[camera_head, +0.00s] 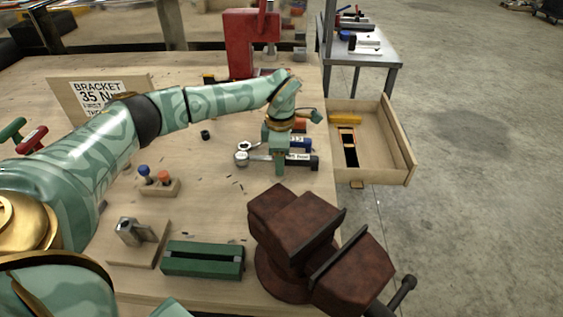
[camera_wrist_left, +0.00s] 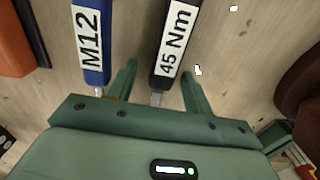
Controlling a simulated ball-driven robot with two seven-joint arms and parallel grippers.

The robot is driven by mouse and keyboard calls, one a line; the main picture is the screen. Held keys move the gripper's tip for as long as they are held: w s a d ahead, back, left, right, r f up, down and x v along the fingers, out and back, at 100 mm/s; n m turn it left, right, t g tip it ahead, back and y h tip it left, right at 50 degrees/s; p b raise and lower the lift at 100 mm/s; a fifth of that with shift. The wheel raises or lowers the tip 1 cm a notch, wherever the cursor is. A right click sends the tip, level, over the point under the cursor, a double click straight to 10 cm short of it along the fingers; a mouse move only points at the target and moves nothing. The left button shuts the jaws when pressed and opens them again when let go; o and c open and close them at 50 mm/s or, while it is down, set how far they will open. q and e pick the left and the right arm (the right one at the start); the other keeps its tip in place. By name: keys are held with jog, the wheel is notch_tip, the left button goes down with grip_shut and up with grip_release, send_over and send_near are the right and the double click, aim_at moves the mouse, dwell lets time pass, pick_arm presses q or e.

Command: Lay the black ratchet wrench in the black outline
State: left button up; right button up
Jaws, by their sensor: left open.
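The black ratchet wrench (camera_head: 302,160) lies on the bench with a white label, which reads 45 Nm in the left wrist view (camera_wrist_left: 172,45). Its silver head (camera_head: 241,158) points left. My left gripper (camera_head: 280,162) is open above it, and in the left wrist view the wrench handle shows between the two parted fingers (camera_wrist_left: 160,70). Whether the fingers touch it I cannot tell. The black outline (camera_head: 351,157) is in the open drawer at the bench's right side, and its bed looks empty. My right gripper is not in view.
A blue-handled M12 wrench (camera_wrist_left: 91,45) lies close beside the black one, with an orange tool (camera_wrist_left: 14,42) farther left. A rusty vise (camera_head: 305,225) stands in front.

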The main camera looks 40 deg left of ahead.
pick_arm(q)
jog(key=shift+r, duration=0.15)
jog(key=shift+c, duration=1.2)
grip_shut()
